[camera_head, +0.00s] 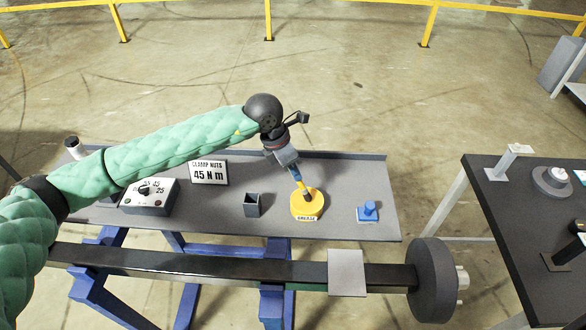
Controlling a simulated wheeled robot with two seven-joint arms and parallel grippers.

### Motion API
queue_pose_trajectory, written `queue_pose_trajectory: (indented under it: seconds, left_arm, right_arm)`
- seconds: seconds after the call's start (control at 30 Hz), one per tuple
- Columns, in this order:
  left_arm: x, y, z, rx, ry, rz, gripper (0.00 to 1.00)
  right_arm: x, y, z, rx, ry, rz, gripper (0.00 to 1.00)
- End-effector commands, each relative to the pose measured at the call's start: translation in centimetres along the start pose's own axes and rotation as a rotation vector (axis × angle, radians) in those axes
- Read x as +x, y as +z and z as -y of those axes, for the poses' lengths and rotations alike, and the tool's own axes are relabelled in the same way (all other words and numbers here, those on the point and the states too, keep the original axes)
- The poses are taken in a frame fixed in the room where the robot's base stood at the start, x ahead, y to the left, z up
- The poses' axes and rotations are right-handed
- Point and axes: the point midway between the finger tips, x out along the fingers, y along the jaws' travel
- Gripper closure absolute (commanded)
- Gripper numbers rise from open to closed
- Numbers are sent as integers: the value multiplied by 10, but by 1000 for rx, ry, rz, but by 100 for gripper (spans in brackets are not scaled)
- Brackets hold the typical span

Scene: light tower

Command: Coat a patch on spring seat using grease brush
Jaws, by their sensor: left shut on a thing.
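The brush points down into the round yellow grease pot (297,210), which carries a GREASE label. The brush's lower end is at the pot's opening; whether it touches grease is too small to tell. A light grey square pad, apparently the spring seat (346,272), sits on the dark axle beam in front of the bench, right of and nearer than the pot. My right gripper is not in view.
On the bench (240,222) stand an open dark box (252,205), a blue block (368,212), a control box (149,196) and a "CLAMP NUTS 45 N m" sign (209,172). The axle beam (210,265) ends in a hub (432,280). A dark table (520,230) stands right.

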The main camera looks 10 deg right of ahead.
Motion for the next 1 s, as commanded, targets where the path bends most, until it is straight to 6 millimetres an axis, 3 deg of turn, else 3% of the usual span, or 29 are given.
queue_pose_trajectory:
  seconds: [1.0]
  left_arm:
    - [6,-2,-1,0,0,0,100]
  right_arm:
    - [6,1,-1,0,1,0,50]
